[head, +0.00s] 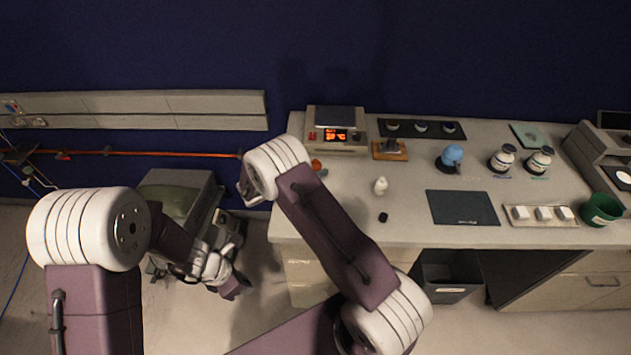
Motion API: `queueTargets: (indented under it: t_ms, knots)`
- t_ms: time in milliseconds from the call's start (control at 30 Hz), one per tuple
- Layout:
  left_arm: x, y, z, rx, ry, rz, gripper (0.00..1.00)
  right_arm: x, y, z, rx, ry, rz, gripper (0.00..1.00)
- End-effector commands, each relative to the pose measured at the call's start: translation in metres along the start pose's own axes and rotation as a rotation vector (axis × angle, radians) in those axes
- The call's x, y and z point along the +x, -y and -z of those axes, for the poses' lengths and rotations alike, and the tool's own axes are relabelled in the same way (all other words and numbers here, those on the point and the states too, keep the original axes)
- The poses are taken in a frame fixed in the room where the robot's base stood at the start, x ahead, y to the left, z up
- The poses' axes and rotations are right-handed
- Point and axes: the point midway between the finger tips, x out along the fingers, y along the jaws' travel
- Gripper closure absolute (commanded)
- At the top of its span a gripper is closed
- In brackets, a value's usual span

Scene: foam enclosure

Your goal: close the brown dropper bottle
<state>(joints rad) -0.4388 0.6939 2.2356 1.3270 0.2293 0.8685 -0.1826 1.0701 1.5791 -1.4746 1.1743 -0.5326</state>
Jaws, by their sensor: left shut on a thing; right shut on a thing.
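I cannot make out the brown dropper bottle for certain in the head view. My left gripper (232,286) is low in front of the bench's left end, off the bench. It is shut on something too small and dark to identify. My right gripper (248,192) is at the left edge of the bench, beyond the white wrist joint of my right arm. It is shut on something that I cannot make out. A small white bottle (380,186) stands upright on the bench. A small black piece (383,217) lies in front of it.
A balance (336,134) with a lit display stands at the back left. An orange object (316,165) is beside my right arm. A dark mat (463,208), a blue-topped item (452,154), two labelled jars (502,158) and a green cup (600,209) are further right. A green-topped cart (180,197) stands left of the bench.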

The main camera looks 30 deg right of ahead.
Motion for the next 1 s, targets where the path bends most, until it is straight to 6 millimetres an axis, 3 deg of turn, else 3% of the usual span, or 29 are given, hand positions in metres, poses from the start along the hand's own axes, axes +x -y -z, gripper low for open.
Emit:
queueTargets:
  t_ms: [200, 567, 600, 700, 1000]
  knots:
    - [0.004, 0.0, 0.001, 0.0, 0.0, 0.0, 1.0, -0.011, 0.0, -0.026, 0.001, 0.0, 0.0, 1.0]
    - [0.004, 0.0, 0.001, 0.0, 0.0, 0.0, 1.0, -0.013, 0.0, -0.03, -0.002, 0.0, 0.001, 1.0]
    - [0.004, 0.0, 0.001, 0.0, 0.0, 0.0, 1.0, -0.013, 0.0, -0.03, -0.002, 0.0, 0.001, 0.71]
    - [0.004, 0.0, 0.001, 0.0, 0.0, 0.0, 1.0, -0.012, 0.0, -0.03, -0.002, 0.0, 0.001, 0.98]
    - [0.004, 0.0, 0.001, 0.0, 0.0, 0.0, 1.0, -0.012, 0.0, -0.03, -0.001, 0.0, 0.001, 1.0]
